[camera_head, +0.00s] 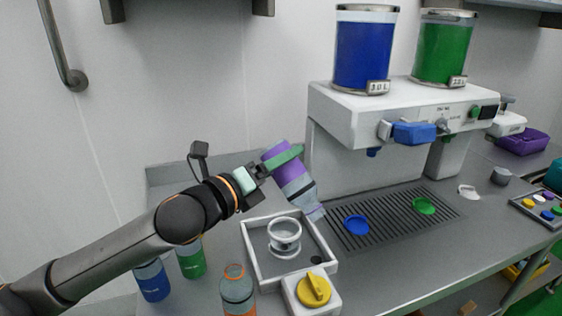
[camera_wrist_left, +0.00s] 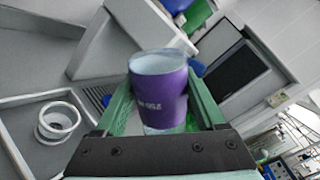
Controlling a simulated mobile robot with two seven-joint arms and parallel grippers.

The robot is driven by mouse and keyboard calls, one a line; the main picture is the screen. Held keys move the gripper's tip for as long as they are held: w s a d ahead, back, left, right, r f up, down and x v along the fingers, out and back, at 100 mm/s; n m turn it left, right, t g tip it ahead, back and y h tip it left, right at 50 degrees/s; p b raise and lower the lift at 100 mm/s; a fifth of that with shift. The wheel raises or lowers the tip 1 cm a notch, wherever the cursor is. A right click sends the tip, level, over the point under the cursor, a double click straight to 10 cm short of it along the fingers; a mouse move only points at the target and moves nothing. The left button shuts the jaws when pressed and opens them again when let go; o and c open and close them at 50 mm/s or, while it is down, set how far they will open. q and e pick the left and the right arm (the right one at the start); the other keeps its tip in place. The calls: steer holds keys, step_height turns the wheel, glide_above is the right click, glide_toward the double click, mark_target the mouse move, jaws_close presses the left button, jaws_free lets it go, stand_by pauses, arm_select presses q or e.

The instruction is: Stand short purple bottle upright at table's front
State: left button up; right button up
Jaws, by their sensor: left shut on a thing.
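My left gripper (camera_head: 282,160) is shut on the short purple bottle (camera_head: 279,149) and holds it up in front of the white machine. The bottle is tilted, its purple end up and left and its clear grey end down and right, over the corner between the white tray and the grille. In the left wrist view the purple bottle (camera_wrist_left: 158,98) sits between the green fingers of the left gripper (camera_wrist_left: 165,110). The grey table (camera_head: 385,268) lies below. My right gripper is not in view.
A white square tray (camera_head: 249,262) holds a clear ring (camera_head: 284,237). Beside it is a box with a yellow knob (camera_head: 314,289). Blue (camera_head: 153,282), green (camera_head: 191,262) and orange (camera_head: 237,288) bottles stand at the left front. Blue (camera_head: 356,225) and green (camera_head: 424,206) discs lie on the grille (camera_head: 388,232).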

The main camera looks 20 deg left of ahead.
arm_select(q)
steer(key=n, duration=0.2)
steer(key=shift+n, duration=0.3)
steer(key=n, duration=0.4)
steer(key=shift+n, duration=1)
steer(key=n, duration=0.4)
steer(key=shift+n, duration=1)
